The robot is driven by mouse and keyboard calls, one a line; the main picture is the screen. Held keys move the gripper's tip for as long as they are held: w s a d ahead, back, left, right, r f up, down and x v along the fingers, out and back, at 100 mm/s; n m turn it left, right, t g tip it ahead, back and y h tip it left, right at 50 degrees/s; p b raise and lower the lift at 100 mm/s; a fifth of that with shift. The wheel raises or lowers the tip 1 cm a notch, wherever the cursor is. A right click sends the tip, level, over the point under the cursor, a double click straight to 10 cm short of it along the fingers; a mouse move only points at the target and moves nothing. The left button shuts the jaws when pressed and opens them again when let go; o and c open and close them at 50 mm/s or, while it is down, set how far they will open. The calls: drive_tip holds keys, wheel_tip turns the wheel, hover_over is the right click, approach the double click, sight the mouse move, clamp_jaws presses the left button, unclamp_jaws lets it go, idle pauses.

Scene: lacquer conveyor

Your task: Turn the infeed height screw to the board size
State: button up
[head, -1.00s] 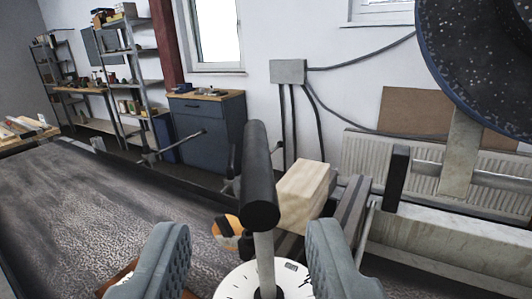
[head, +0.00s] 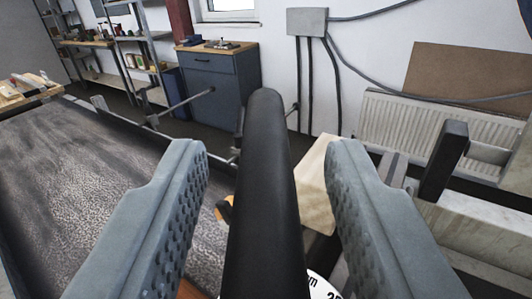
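The black bar handle of the height screw (head: 264,170) stands large in the middle of the head view, running from the bottom edge up between the fingers. My gripper (head: 260,165) is open, with one grey padded finger on each side of the handle and a visible gap on both sides. Part of the white dial (head: 322,287) with black markings shows at the bottom, mostly hidden by the handle and right finger. A pale wooden block (head: 316,185) sits behind the handle, partly covered by the right finger.
The dark conveyor belt (head: 60,190) stretches along the left. A black post (head: 443,160) and a pale beam (head: 480,225) stand at the right. A blue cabinet (head: 218,90), a grey wall box (head: 307,22) and a radiator (head: 400,125) are at the back.

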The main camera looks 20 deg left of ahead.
clamp_jaws()
drive_tip(key=shift+d+f+n+y, duration=0.1)
drive_tip(key=shift+n+y, duration=0.3)
drive_tip(key=shift+y, duration=0.2)
drive_tip(key=n+y, duration=0.1)
drive_tip(key=n+g+y, duration=0.1)
drive_tip(key=shift+w+d+g+y, duration=0.15)
drive_tip(key=shift+d+g+y, duration=0.05)
drive_tip(key=shift+g+y, duration=0.1)
drive_tip(key=shift+w+d+n+g+y, duration=0.1)
drive_tip(key=shift+w+n+g+y, duration=0.2)
drive_tip(key=shift+n+g+y, duration=1.85)
drive_tip(key=shift+w+d+n+g+y, duration=0.1)
drive_tip(key=shift+w+n+g+y, duration=0.5)
drive_tip(key=shift+n+g, duration=2.75)
drive_tip(key=shift+d+n+g+y, duration=0.1)
drive_tip(key=shift+n+g+y, duration=1.55)
drive_tip(key=shift+g, duration=2.35)
